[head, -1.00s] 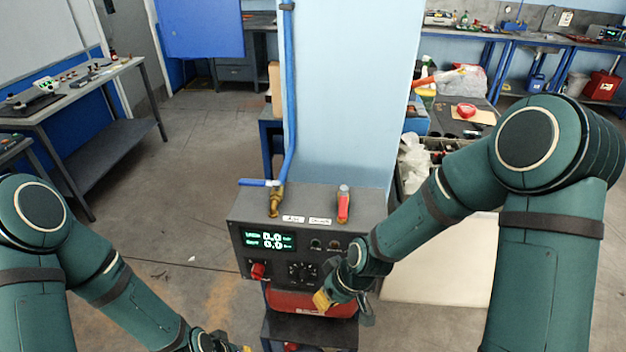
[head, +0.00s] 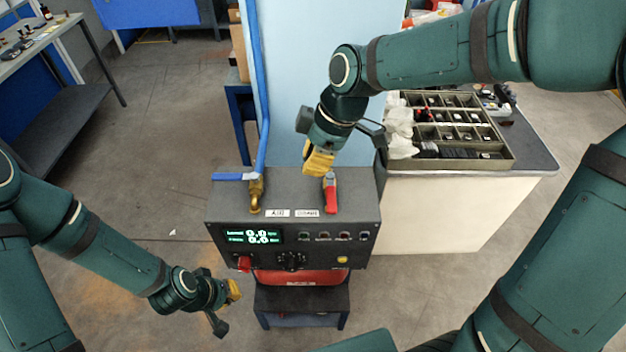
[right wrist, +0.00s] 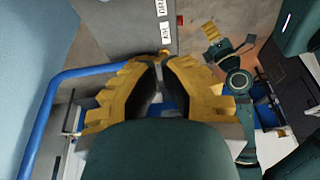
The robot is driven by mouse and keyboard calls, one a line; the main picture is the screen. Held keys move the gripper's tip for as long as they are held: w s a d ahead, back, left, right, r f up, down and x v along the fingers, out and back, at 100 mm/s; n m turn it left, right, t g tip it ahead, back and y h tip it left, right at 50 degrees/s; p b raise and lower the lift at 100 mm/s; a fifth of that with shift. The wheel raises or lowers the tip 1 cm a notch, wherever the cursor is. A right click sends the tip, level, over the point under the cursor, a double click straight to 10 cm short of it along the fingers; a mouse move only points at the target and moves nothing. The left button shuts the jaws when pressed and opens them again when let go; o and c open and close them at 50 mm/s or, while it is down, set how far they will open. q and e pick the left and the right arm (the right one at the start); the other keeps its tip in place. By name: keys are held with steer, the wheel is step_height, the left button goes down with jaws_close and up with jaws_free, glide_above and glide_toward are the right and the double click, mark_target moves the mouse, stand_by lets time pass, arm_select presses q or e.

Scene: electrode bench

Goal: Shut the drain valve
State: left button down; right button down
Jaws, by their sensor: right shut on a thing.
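The drain valve's red handle (head: 331,198) stands at the right of the dark control box's top (head: 290,185). My right gripper (head: 319,168) comes down from the upper right, its yellow fingers at the handle's upper end. The fingers are closed together on it; in the right wrist view the fingertips (right wrist: 158,66) meet and hide the grip, and no red shows between them. The label plates (right wrist: 165,30) lie past the fingertips. My left gripper (head: 233,291) hangs free in front and left of the box; its opening is unclear.
A brass valve (head: 256,197) with a blue lever (head: 235,177) stands left on the box, beside a blue pipe (head: 262,145). A light blue column (head: 300,90) rises behind. At right, a bench holds a sorting tray (head: 500,158). The floor at left is clear.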

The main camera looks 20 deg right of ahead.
mark_target(331, 192)
steer(key=x, duration=1)
steer(key=shift+s, duration=0.2)
steer(key=d, duration=0.3)
steer(key=shift+s, duration=0.4)
steer(key=shift+s+d, duration=0.15)
steer(key=shift+d, duration=0.25)
steer(key=shift+d, duration=0.1)
